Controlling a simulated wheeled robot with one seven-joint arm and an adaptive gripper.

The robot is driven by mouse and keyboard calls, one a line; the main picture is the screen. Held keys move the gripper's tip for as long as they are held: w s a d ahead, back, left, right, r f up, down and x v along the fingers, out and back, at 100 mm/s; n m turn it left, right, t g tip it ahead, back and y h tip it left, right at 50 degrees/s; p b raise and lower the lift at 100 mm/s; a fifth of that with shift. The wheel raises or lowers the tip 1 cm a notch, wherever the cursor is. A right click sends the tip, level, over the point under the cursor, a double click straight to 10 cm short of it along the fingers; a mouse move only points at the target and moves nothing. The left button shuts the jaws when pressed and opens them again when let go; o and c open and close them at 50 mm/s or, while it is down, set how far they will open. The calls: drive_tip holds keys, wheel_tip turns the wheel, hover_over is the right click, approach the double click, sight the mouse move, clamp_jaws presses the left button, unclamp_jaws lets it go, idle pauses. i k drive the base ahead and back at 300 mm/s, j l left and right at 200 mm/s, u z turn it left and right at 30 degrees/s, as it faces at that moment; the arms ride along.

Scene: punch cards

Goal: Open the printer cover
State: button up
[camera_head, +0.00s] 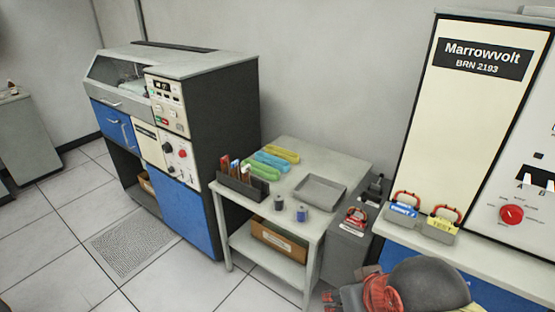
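A large grey, blue and black machine (228,120) stands against the back wall at the left and looks like the printer. A sloped, see-through cover (118,74) in a grey frame closes its upper left part and appears to be down. Pale shapes show dimly behind the cover. A grey ledge with a light handle (112,103) lies below it. My arm shows at the bottom right edge as a dark grey rounded part with a red ribbed piece, far from the machine. The gripper's fingertips cannot be made out there.
A grey table (300,159) stands right of the machine, with colored strips, a card rack (240,185), an empty tray (320,190) and two spools. A cream Marrowvolt cabinet (470,110) stands at the right. Tiled floor before the machine is clear around a vent grille (132,242).

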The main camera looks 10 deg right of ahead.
sight(109, 66)
drive_tip(key=i+j+u, duration=0.7)
drive_tip(key=i, duration=0.25)
drive_tip(key=i+j+u, duration=0.35)
drive_tip(key=i, duration=0.15)
drive_tip(key=i+u, duration=0.35)
drive_tip(key=i, duration=0.2)
drive_tip(key=i+j, duration=0.1)
drive_tip(key=i, duration=0.8)
drive_tip(key=i+j+z, duration=0.15)
drive_tip(key=i, duration=0.75)
drive_tip(key=i+l+z, duration=0.2)
drive_tip(key=i+z, duration=0.15)
drive_tip(key=z, duration=0.15)
drive_tip(key=i+z, duration=0.8)
drive_tip(key=z, duration=0.2)
